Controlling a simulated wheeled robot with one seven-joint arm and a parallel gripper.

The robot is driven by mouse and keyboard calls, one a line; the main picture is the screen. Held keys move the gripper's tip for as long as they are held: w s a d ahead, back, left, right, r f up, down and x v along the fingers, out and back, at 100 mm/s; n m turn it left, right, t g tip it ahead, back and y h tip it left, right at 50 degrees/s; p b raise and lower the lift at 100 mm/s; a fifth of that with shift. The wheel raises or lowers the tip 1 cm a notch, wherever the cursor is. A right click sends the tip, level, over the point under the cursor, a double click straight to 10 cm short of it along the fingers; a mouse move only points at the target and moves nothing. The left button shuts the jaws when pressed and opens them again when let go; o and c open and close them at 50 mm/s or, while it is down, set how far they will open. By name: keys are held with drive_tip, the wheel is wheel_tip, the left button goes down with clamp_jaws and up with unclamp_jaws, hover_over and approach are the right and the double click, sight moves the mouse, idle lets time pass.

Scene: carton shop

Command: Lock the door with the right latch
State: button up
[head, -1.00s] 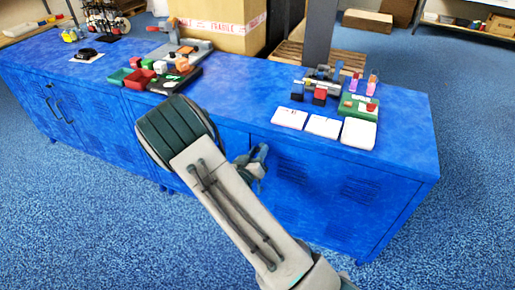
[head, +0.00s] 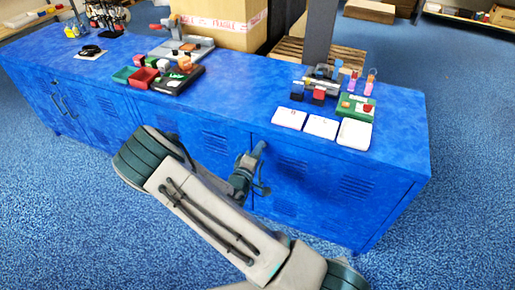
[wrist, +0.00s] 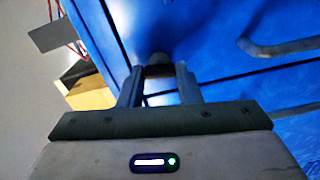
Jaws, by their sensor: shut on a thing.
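The blue cabinet door (head: 320,185) is in the right part of the cabinet front in the head view and appears closed. In the wrist view, a dark, round-ended latch piece (wrist: 158,60) sticks out from the blue front near a seam. My gripper (wrist: 158,76) has one finger on each side of it and is shut on it. A grey bar handle (wrist: 280,46) is to the right in that view. In the head view my gripper (head: 256,160) is at the cabinet front, below the top's front edge, and the latch is hidden there.
The cabinet top (head: 245,95) holds a tray of coloured blocks (head: 170,78), white cards (head: 322,126) and a green tray (head: 356,108). A large carton (head: 225,22) stands behind. Blue floor in front of the cabinet is clear to the right of my arm.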

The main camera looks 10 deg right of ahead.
drive_tip(key=shift+a+n+p, duration=0.1)
drive_tip(key=shift+n+p, duration=0.2)
drive_tip(key=shift+n, duration=0.7)
drive_tip(key=o, duration=1)
drive_tip(key=v, duration=1.3)
drive_tip(key=shift+s+a+p, duration=0.25)
drive_tip(key=shift+s+p, duration=0.05)
drive_tip(key=shift+p, duration=0.05)
